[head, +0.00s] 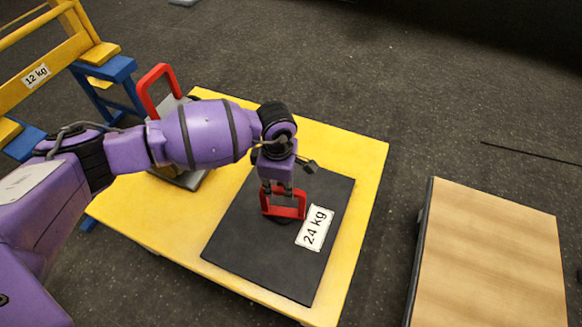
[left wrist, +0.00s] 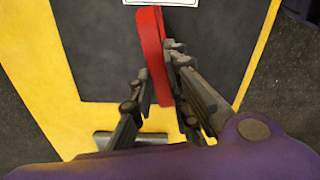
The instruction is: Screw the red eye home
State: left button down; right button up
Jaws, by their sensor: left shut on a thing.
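The red eye (head: 284,212) is a red squared loop standing on the dark plate (head: 240,240) labelled 24 kg. The plate lies flat on the yellow table (head: 362,160). My left gripper (head: 284,190) reaches down from above and is shut on the upper bar of the red eye. In the left wrist view the red eye (left wrist: 152,60) runs between the two fingers of the gripper (left wrist: 160,85). Its foot is partly hidden, so I cannot tell how deep it sits in the plate. My right gripper is not in view.
Another red loop (head: 156,85) stands on a grey block (head: 190,180) behind my left arm. A yellow beam (head: 45,68) marked 12 kg rests on blue stands (head: 105,72) at the upper left. A wooden-topped table (head: 490,260) stands at the right, with bare floor between.

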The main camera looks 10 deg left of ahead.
pick_arm(q)
jog(key=m+b, duration=0.2)
jog(key=m, duration=0.2)
jog(key=shift+w+f+m, duration=0.1)
jog(key=shift+w+m, duration=0.05)
jog(key=shift+m, duration=0.15)
jog(key=m+b, duration=0.3)
jog(key=m, duration=0.3)
jog(key=shift+w+d, duration=0.1)
jog(key=shift+w, duration=0.05)
jog(key=m+b, duration=0.1)
jog(key=m, duration=0.2)
jog(key=m+b, duration=0.2)
jog(key=m, duration=0.1)
jog(key=shift+w+d+m, duration=0.1)
jog(key=shift+d+m, duration=0.1)
jog(key=shift+m, duration=0.2)
jog(key=shift+m+b, duration=0.35)
jog(key=shift+m, duration=0.35)
jog(key=shift+d+m+b, duration=0.1)
jog(key=shift+m+b, duration=0.35)
jog(key=shift+m, duration=0.45)
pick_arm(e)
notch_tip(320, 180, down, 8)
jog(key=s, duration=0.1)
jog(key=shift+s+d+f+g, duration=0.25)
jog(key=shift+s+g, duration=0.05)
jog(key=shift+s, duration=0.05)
